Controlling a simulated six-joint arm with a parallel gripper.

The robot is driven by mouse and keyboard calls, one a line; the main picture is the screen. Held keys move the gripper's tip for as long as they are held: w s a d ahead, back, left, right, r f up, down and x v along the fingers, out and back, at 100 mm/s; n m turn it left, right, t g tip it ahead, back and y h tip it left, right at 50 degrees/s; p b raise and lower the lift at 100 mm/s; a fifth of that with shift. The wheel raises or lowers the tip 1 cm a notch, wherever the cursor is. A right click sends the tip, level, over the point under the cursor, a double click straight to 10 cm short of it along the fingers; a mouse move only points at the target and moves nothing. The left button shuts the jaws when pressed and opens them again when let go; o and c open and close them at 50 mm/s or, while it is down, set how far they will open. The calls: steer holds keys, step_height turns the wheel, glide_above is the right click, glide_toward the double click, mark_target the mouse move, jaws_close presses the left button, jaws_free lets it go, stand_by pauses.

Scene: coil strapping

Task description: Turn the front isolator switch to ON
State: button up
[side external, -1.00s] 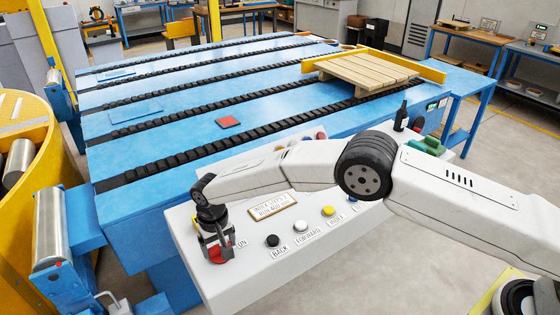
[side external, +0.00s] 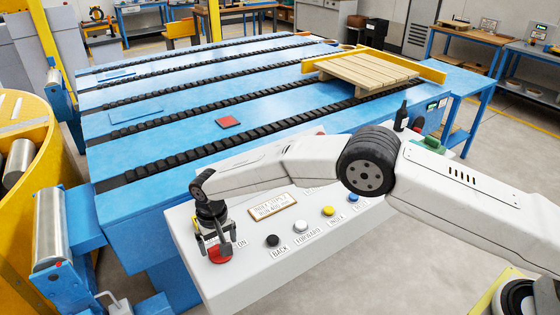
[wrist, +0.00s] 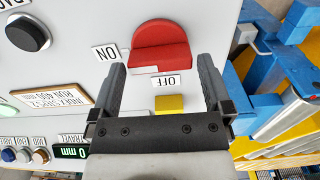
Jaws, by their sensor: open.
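The red isolator switch (wrist: 160,47) sits on the light grey console top. The ON label (wrist: 105,53) is to its left in the wrist view, and the OFF label (wrist: 166,81) is just below it. I cannot tell for certain which label the handle points to. My gripper (wrist: 161,66) is open and empty, its two fingers at either side of the lower part of the switch in the wrist view. In the side view my gripper (side external: 217,242) is over the red switch (side external: 220,257), partly hiding it. Contact cannot be made out.
The console (side external: 262,257) also carries a black button (side external: 273,241), a white button (side external: 301,225), a yellow button (side external: 328,211) and a framed sign (side external: 272,206). A blue conveyor table (side external: 190,120) with a pallet (side external: 367,72) lies behind it.

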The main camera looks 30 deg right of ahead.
steer(key=shift+r, duration=3.4)
steer(key=shift+d, duration=0.15)
steer(key=shift+d+r, duration=0.15)
steer(key=shift+d, duration=0.05)
steer(key=s+d+r+t, duration=0.1)
steer(key=s+d+r, duration=0.25)
steer(key=d, duration=0.55)
steer(key=s+d+r, duration=0.3)
steer(key=s+d, duration=0.1)
steer(key=d, duration=0.5)
steer(key=s+d, duration=0.5)
steer(key=s, duration=0.4)
steer(key=s+d+t, duration=0.1)
steer(key=s+d, duration=0.5)
steer(key=s, duration=0.3)
steer(key=shift+d+r+t, duration=0.15)
steer(key=shift+r+t, duration=0.15)
